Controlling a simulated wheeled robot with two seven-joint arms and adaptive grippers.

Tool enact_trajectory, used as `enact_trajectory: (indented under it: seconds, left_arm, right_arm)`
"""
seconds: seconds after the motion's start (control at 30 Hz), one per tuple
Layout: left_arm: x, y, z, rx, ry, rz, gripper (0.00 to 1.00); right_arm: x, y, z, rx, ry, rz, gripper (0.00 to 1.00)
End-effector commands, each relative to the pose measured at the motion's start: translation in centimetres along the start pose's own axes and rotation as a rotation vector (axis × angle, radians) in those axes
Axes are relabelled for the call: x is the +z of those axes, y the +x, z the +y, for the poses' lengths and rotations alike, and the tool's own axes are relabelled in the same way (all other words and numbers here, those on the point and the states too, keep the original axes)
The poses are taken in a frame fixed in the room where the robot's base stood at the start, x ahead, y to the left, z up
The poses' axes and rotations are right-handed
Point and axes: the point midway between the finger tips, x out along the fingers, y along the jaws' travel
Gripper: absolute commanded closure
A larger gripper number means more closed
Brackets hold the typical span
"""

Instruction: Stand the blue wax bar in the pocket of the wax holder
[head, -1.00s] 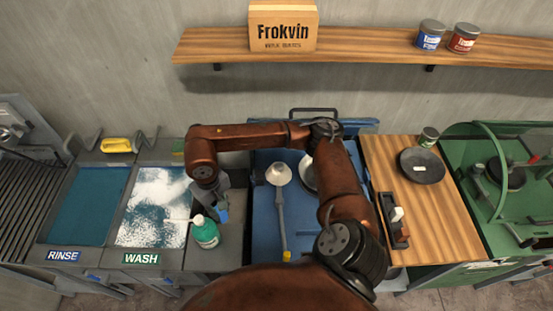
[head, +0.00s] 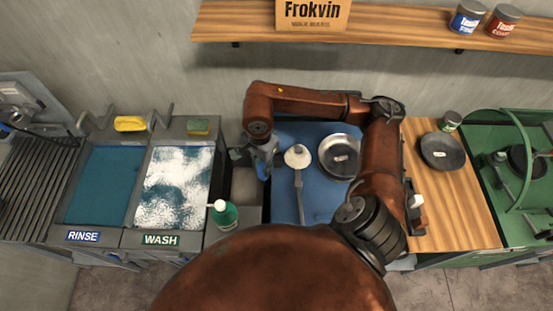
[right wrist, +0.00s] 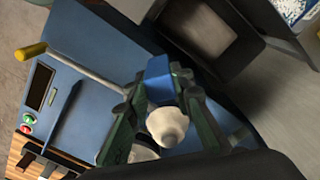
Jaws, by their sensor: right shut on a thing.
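My right gripper (head: 262,163) is shut on the blue wax bar (head: 262,172), held over the left edge of the blue machine. In the right wrist view the bar (right wrist: 159,80) sticks out between the fingers, with a pale knob beyond it. The dark wax holder (head: 414,222) stands on the wooden counter at the right. My right arm hides much of it, and its pocket is not clear. A white block (head: 416,200) shows at the holder. My left gripper is not in view.
On the blue machine are a pale-headed rod (head: 298,157) and a metal bowl (head: 340,157). A green bottle (head: 222,214) stands by the wash basin (head: 174,188). A dark dish (head: 442,151) and a small can (head: 450,121) sit on the wooden counter (head: 450,215).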

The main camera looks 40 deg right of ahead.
Motion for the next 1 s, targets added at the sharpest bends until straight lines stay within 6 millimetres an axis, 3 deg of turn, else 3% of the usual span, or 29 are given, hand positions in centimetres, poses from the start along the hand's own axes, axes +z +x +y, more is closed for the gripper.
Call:
enact_trajectory:
  seconds: [0.03, 0.17, 0.67, 1.0]
  left_arm:
    - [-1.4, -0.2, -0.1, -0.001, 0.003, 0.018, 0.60]
    - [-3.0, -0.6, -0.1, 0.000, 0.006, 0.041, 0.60]
    - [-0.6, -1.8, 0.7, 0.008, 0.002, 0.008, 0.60]
    - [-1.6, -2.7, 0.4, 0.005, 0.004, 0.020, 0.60]
  right_arm:
    - [-0.5, -0.2, 0.4, 0.001, 0.091, 0.001, 1.00]
    - [-1.4, -0.5, 1.4, 0.001, 0.349, 0.002, 1.00]
    - [-4.8, -1.9, 5.1, 0.000, 1.344, 0.002, 1.00]
    - [-6.8, -3.2, 7.7, -0.002, 2.014, 0.004, 1.00]
